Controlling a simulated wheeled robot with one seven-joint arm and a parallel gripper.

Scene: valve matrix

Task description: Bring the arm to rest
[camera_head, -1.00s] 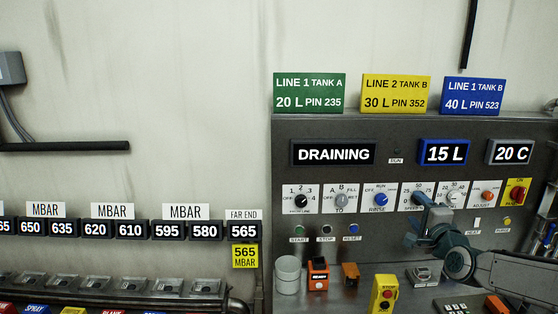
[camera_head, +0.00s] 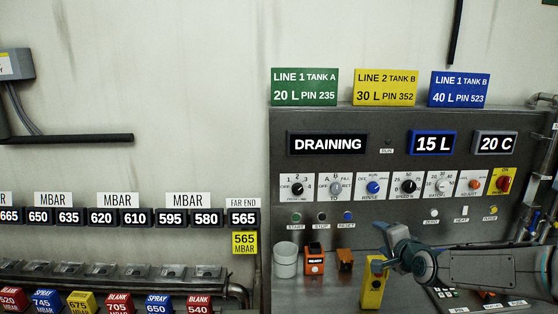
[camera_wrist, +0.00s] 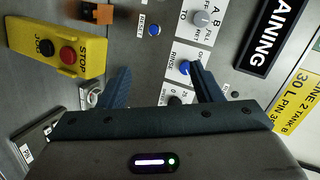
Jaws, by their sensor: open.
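My gripper (camera_head: 382,240) is in front of the lower part of the grey control panel (camera_head: 400,225), at the right of the head view. In the wrist view my gripper (camera_wrist: 160,85) has its two dark fingers spread apart with nothing between them. Past the fingers the panel shows sideways, with the blue rinse knob (camera_wrist: 186,68) by one fingertip and the blue reset button (camera_wrist: 154,30) farther off. My arm (camera_head: 485,268) reaches in from the right edge.
A yellow stop/jog box (camera_head: 373,285) stands close below my gripper, partly covered by it. A white cup (camera_head: 285,262) and an orange device (camera_head: 314,262) stand to its left. A row of pressure displays (camera_head: 133,217) lies at left.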

